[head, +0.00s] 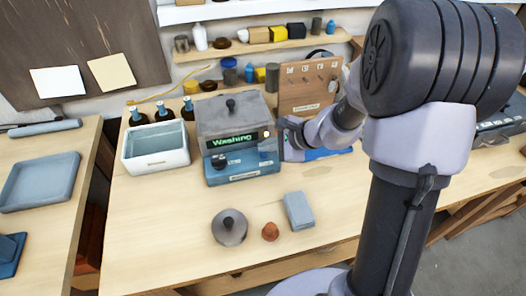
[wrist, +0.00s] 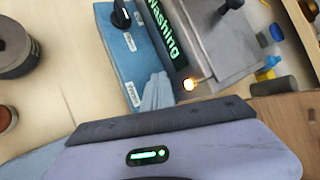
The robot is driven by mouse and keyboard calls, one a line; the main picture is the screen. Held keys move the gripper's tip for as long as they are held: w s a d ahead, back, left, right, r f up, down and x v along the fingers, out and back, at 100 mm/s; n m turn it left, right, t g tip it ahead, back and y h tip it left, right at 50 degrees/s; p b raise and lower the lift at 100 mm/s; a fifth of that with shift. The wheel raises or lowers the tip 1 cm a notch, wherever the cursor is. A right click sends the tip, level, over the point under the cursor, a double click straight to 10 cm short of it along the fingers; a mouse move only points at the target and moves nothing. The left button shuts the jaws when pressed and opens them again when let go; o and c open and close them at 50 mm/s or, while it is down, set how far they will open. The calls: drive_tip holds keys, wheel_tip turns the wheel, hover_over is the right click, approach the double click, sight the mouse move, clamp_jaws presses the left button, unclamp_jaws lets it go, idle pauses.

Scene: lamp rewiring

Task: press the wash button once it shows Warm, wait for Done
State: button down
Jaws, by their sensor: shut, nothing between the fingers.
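The washer (head: 236,150) is a grey and blue box on the bench. Its display (head: 232,140) reads "Washing" in green, and the same display shows in the wrist view (wrist: 165,32). A black knob (wrist: 122,17) is on the blue front. My gripper (head: 281,130) is shut and empty at the washer's right front, close to the button. Whether it touches the washer I cannot tell.
A white bin (head: 155,163) stands left of the washer, with dark bottles behind it. A round grey weight (head: 229,228), an orange-brown piece (head: 270,232) and a blue-grey block (head: 299,211) lie in front. A wooden board (head: 312,84) stands behind. The bench's front left is clear.

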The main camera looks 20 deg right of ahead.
sight(266, 154)
idle(0.5)
drive_tip(key=shift+r+p, duration=0.55)
drive_tip(key=shift+r, duration=0.3)
wheel_tip(266, 154, up, 5)
drive_tip(key=p, duration=0.3)
drive_tip(key=shift+p, duration=0.4)
